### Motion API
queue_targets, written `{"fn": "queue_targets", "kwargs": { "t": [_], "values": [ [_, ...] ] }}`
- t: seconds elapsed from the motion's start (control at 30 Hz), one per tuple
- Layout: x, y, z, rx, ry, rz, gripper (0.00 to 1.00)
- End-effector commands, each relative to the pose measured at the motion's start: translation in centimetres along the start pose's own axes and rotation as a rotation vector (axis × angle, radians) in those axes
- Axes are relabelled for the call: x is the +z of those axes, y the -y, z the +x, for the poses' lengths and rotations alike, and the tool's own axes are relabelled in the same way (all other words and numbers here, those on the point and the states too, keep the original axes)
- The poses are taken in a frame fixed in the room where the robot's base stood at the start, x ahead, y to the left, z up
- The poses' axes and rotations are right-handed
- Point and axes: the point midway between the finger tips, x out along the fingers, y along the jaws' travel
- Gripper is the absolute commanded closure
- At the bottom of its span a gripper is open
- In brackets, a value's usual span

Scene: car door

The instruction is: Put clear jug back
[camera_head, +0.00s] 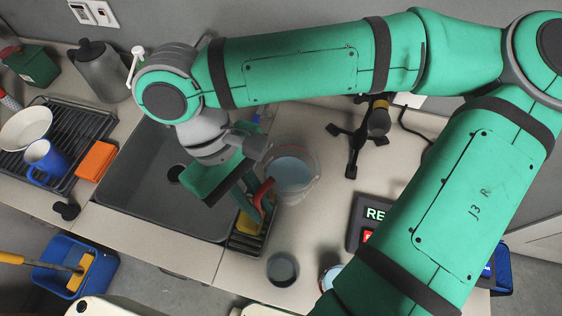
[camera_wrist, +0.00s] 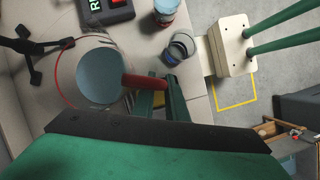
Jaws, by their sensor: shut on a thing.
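The clear jug (camera_head: 291,172) has a round see-through body with a bluish look inside and a red handle (camera_head: 262,190). In the head view it is over the counter just right of the sink. My gripper (camera_head: 259,203) is shut on the red handle, at the jug's left side. In the wrist view the jug (camera_wrist: 98,76) is left of the fingers, and its red handle (camera_wrist: 145,81) reaches to my gripper (camera_wrist: 163,92). I cannot tell whether the jug's base touches the counter.
The sink (camera_head: 150,180) lies left of the jug, with a yellow sponge (camera_head: 248,224) at its right edge. A dark cup (camera_head: 282,269) and a lit sign (camera_head: 370,214) stand nearer the front. A black stand (camera_head: 352,145) is behind right. A dish rack (camera_head: 75,140) is far left.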

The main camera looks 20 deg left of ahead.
Motion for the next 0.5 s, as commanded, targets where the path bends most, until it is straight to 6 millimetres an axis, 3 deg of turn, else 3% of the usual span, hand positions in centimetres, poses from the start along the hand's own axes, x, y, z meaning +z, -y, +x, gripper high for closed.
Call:
{"fn": "queue_targets", "kwargs": {
  "t": [0.37, 0.5],
  "values": [
    [-5.0, -6.5, 1.6, 0.0, 0.001, 0.004, 1.0],
    [-6.8, -8.1, 3.4, 0.0, 0.002, 0.001, 1.0]
  ]
}}
